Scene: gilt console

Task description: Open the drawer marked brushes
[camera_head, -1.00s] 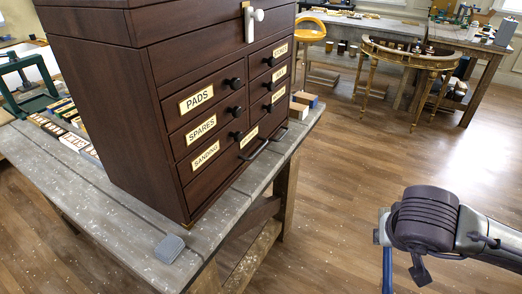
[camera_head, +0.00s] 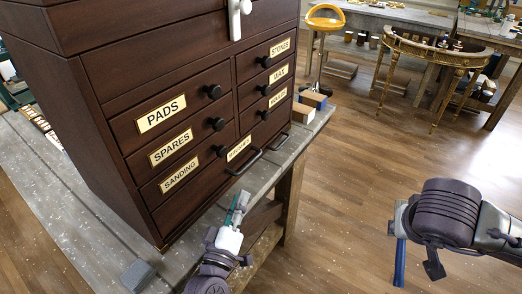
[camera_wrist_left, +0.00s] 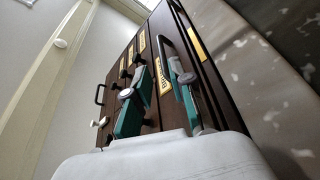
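The dark wooden chest (camera_head: 95,130) stands on the workbench. My left gripper (camera_head: 240,203) is below and in front of the nearer handle. In the left wrist view its teal fingers (camera_wrist_left: 158,100) are spread, with a dark bar handle (camera_wrist_left: 163,55) ahead, seemingly between them. My right gripper (camera_head: 400,262) hangs away right, seen edge-on.
Other drawers read PADS (camera_head: 162,113), SPARES (camera_head: 171,147), SANDING (camera_head: 180,173), STONES (camera_head: 280,46) and WAX (camera_head: 278,73). A grey block (camera_head: 138,275) lies on the bench (camera_head: 60,225) near its front edge. Small boxes (camera_head: 312,100) stand beyond the chest. The floor at right is open.

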